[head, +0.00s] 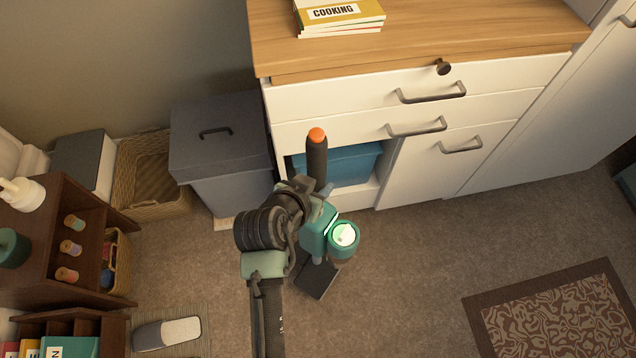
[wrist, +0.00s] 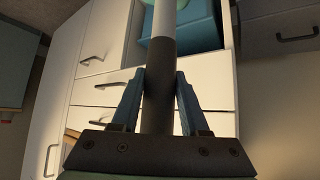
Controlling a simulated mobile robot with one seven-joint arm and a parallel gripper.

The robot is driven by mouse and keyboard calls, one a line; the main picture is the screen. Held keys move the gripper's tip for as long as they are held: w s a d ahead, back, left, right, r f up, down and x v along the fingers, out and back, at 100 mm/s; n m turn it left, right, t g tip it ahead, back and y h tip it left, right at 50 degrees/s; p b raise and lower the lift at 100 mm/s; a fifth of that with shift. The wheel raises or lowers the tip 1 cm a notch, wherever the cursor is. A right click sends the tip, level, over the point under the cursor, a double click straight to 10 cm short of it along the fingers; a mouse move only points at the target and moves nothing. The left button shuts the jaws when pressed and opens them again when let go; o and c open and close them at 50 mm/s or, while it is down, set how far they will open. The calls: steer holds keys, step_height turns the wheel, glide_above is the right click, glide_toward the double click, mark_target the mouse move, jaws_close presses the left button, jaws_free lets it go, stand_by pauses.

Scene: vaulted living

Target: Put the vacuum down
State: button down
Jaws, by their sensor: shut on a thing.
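The vacuum (head: 317,162) shows in the head view as a dark upright stick with an orange tip, in front of the cabinet. In the wrist view my gripper (wrist: 160,76) is shut on the vacuum's dark shaft (wrist: 158,100), one finger on each side. The shaft continues into a pale section towards the top edge.
A white cabinet (head: 425,105) with a wooden top stands close ahead, with a blue bin (head: 350,165) in its open bay. A grey lidded bin (head: 222,140) and a wicker basket (head: 150,175) stand left. Carpet is clear before the patterned rug (head: 560,320).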

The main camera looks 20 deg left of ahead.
steer(key=shift+w+f+b, duration=0.2)
steer(key=shift+f+b, duration=0.55)
steer(key=shift+f, duration=1.8)
steer(key=c, duration=0.9)
jaws_free()
steer(key=shift+s+f, duration=0.15)
steer(key=shift+f, duration=0.2)
steer(key=o, duration=0.5)
steer(key=shift+r, duration=0.25)
steer(key=p+v, duration=0.3)
steer(key=v, duration=0.9)
